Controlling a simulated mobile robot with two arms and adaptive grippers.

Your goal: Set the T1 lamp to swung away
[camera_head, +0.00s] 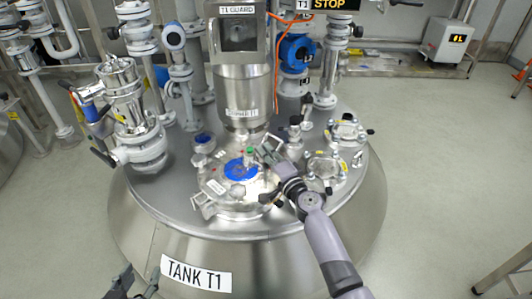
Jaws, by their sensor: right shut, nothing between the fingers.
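Tank T1 (160,215) stands in the middle, with a round lid (220,190) on its top. I cannot pick out the T1 lamp for certain. A small upright fitting with a dark handle (295,128) stands behind my right wrist, beside the round glass fittings on the right of the tank top. My right arm reaches in from the lower right over the tank top. My left gripper (135,284) is open and empty at the bottom edge, partly cut off.
Round glass fittings (327,167) sit on the right of the tank top. A steel column with the T1 guard (238,38) rises behind the lid. A valve (128,115) with dark handles stands at the left.

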